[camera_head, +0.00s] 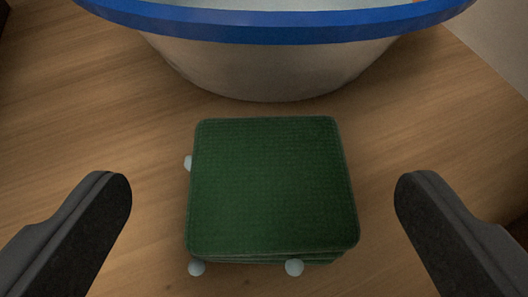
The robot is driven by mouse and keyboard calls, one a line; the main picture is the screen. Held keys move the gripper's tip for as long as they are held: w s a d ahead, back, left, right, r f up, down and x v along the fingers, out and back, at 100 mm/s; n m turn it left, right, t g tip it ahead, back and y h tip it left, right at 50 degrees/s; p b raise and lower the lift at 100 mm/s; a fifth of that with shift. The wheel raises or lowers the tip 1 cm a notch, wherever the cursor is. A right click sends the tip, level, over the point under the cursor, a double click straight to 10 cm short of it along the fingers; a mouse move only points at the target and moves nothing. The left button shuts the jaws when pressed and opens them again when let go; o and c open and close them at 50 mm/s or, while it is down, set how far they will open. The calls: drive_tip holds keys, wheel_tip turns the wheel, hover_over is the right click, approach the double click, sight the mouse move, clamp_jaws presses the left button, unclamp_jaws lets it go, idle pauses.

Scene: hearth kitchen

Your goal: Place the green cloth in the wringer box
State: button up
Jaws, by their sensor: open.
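The green cloth (270,187) lies folded in a flat square stack on the wooden surface, in the middle of the view. Small pale round knobs show at its left edge and along its near edge. My gripper (262,195) is open, with one dark finger to the left of the cloth and one to the right. Both fingers are apart from the cloth, with a gap on each side. I cannot make out a wringer box in this view.
A large pale basin (275,68) with a blue rim stands just beyond the cloth and is cut off by the top edge. Bare wooden surface (90,110) lies to the left. A pale surface shows at the top right.

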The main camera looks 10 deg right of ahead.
sight(263, 175)
drive_tip(key=x, duration=0.4)
drive_tip(key=shift+f+b, duration=0.15)
drive_tip(key=shift+b, duration=0.25)
drive_tip(key=c, duration=1.2)
drive_tip(key=shift+c, duration=0.3)
